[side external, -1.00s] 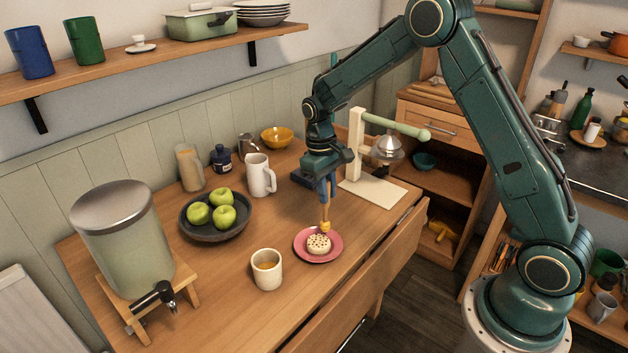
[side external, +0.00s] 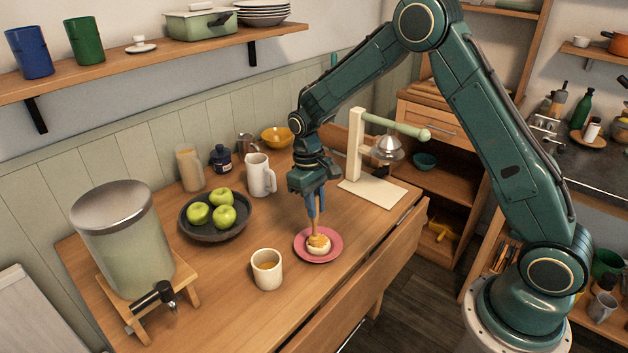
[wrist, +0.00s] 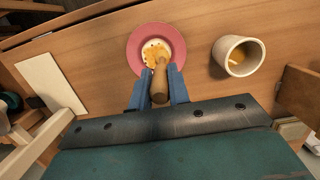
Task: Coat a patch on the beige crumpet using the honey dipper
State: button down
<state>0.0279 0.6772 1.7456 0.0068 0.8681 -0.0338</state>
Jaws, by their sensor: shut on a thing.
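The beige crumpet (side external: 319,250) sits on a pink plate (side external: 333,256) near the table's front edge. Its top carries an orange-yellow honey coating, which also shows in the wrist view (wrist: 151,54). My gripper (side external: 316,209) is above the plate, its blue fingers shut on the honey dipper (wrist: 159,82). The dipper points down and its head is at the crumpet's top; I cannot tell exactly where they touch. In the wrist view the dipper hides part of the crumpet. A cream cup (side external: 267,275) holding honey-coloured liquid stands to the left of the plate.
A dark bowl of green apples (side external: 222,236), a white mug (side external: 260,176) and a drink dispenser (side external: 125,240) stand on the left. A cream stand with a hanging metal bell shape (side external: 388,148) is behind to the right. Bare wood surrounds the plate.

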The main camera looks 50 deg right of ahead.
jog(key=shift+d, duration=2.35)
notch_tip(320, 180, up, 8)
jog(key=shift+a, duration=0.2)
dwell(0.5)
